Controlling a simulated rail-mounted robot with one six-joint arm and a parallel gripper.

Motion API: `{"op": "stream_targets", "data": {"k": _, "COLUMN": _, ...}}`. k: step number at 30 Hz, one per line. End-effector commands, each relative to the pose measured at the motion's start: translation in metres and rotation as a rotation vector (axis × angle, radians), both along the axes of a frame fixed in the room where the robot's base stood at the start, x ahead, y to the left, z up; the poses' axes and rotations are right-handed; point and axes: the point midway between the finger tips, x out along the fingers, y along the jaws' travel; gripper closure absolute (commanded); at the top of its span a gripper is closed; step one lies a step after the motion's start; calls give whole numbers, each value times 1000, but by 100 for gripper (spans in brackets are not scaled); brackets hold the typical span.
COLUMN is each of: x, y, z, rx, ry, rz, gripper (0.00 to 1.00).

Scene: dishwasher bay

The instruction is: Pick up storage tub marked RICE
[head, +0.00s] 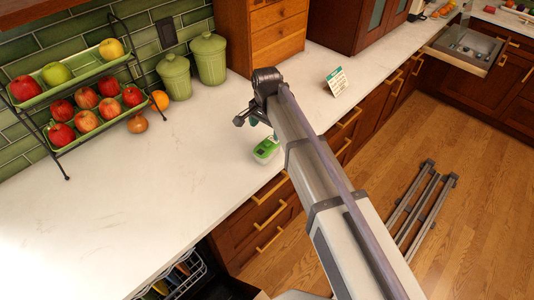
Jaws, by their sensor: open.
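A small tub with a green top and a pale lower side (266,149) stands on the white counter near its front edge, in the middle of the head view. Its marking is too small to read, so I cannot tell whether it says RICE. My gripper (254,119) is open over the counter, just up and left of the tub in the picture, apart from it. Part of the jaws is hidden behind my wrist, and my arm passes close by the tub's right side. Nothing shows between the jaws.
Two green lidded canisters (208,58) stand at the back wall. A two-tier rack (66,88) of apples is at left, with an onion (137,122) and an orange (160,100) beside it. A small sign (337,81) stands right. The counter's left front is clear.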

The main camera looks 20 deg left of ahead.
Motion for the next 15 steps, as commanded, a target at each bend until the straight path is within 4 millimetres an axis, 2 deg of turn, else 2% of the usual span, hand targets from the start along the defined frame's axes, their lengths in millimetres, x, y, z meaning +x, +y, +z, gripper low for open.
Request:
{"op": "stream_targets", "data": {"k": 1, "x": 0, "y": 0, "z": -20, "rx": 0, "ry": 0, "rz": 0, "gripper": 10}}
{"op": "stream_targets", "data": {"k": 4, "x": 0, "y": -1, "z": -42, "rx": 0, "ry": 0, "rz": 1, "gripper": 10}}
{"op": "stream_targets", "data": {"k": 6, "x": 0, "y": -1, "z": -50, "rx": 0, "ry": 0, "rz": 1, "gripper": 10}}
{"op": "stream_targets", "data": {"k": 11, "x": 0, "y": -1, "z": -49, "rx": 0, "ry": 0, "rz": 1, "gripper": 10}}
{"op": "stream_targets", "data": {"k": 15, "x": -1, "y": -2, "z": -72, "rx": 0, "ry": 0, "rz": 2, "gripper": 10}}
